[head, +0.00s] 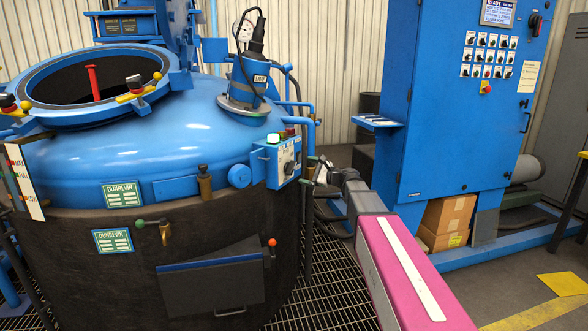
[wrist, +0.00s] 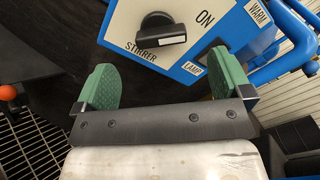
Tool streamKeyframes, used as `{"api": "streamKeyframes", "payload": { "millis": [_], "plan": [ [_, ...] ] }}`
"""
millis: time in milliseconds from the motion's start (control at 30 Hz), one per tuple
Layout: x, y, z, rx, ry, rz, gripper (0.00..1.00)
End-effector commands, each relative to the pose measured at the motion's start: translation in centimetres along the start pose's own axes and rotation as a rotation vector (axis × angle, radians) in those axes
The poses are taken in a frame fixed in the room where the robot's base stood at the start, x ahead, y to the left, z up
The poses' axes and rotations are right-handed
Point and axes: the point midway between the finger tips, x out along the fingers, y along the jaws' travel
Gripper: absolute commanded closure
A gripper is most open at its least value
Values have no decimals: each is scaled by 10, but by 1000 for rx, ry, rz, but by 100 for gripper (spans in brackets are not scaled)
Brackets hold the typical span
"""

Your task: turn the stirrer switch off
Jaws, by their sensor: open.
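The stirrer switch (wrist: 160,32) is a black rotary knob on a white panel, with the word STIRRER to its lower left and ON to its right. Its grip bar lies almost level in the wrist view. In the head view the panel is on a small blue control box (head: 270,163) on the furnace's side; the knob is small there. My gripper (wrist: 164,80) is open, with its green finger pads wide apart and nothing between them. The knob is ahead of the fingers, apart from them. In the head view my gripper (head: 316,168) is just right of the box.
The blue furnace vessel (head: 170,135) with its open round mouth fills the left. Blue pipes (wrist: 293,55) run close right of the panel. A tall blue cabinet (head: 440,110) with many switches stands at right. Floor grating (head: 325,285) lies below.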

Motion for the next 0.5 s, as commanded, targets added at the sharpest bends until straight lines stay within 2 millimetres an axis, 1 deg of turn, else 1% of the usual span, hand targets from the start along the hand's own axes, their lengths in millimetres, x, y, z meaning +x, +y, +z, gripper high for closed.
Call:
{"api": "streamKeyframes", "payload": {
  "millis": [33,200,300,500],
  "plan": [
    [12,-1,-1,-1,-1,1,3],
    [42,-1,-1,-1,-1,2,3],
    [56,-1,-1,-2,-1,2,3],
    [73,0,0,-2,0,2,3]
  ]
}}
